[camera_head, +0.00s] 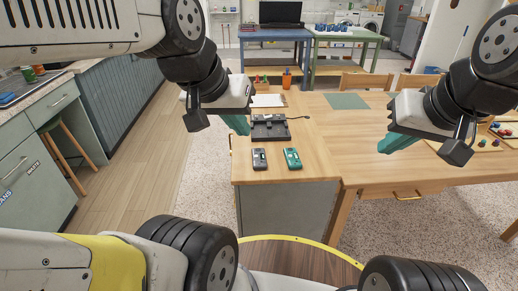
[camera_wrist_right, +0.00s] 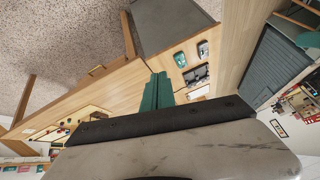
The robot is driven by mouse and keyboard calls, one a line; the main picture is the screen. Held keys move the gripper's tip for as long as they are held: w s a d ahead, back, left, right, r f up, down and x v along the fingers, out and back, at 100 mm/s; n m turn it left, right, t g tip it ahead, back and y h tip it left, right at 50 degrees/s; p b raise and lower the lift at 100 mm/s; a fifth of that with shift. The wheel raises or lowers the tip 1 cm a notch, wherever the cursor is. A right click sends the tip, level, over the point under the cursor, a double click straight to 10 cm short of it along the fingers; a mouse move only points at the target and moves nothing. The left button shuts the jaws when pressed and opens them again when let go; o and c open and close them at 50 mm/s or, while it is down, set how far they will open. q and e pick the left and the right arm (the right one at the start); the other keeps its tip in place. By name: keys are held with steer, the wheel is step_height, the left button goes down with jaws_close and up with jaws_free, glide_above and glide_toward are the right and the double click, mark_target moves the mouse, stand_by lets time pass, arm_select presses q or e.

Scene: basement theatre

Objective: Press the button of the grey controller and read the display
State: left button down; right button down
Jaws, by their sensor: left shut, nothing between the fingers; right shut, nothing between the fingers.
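The grey controller (camera_head: 260,159) lies on the wooden table, left of a green controller (camera_head: 292,158). Both have a small light display; I cannot read either one at this size. In the right wrist view the grey controller (camera_wrist_right: 203,50) and the green one (camera_wrist_right: 180,59) show small near the table's edge. My left gripper (camera_head: 238,125) has green fingers, shut and empty, above the table's left edge, behind and left of the grey controller. My right gripper (camera_head: 400,140) is shut and empty, over the table well right of both controllers; its fingers show in the right wrist view (camera_wrist_right: 157,90).
A black device (camera_head: 270,128) with a cable sits behind the controllers. A white sheet (camera_head: 267,100), an orange cup (camera_head: 287,79) and a green mat (camera_head: 346,101) lie farther back. Small coloured pieces (camera_head: 497,133) are at the right. The table between controllers and right gripper is clear.

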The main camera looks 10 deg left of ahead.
steer(key=w+a, duration=0.2)
steer(key=w, duration=0.9)
steer(key=y, duration=0.5)
glide_above(256, 157)
step_height(256, 157, down, 21)
steer(key=shift+d+f+n+g, duration=0.1)
steer(key=shift+d+n+g, duration=0.2)
steer(key=shift+n, duration=0.1)
steer(key=shift+f, duration=0.15)
steer(key=shift+f, duration=4.3)
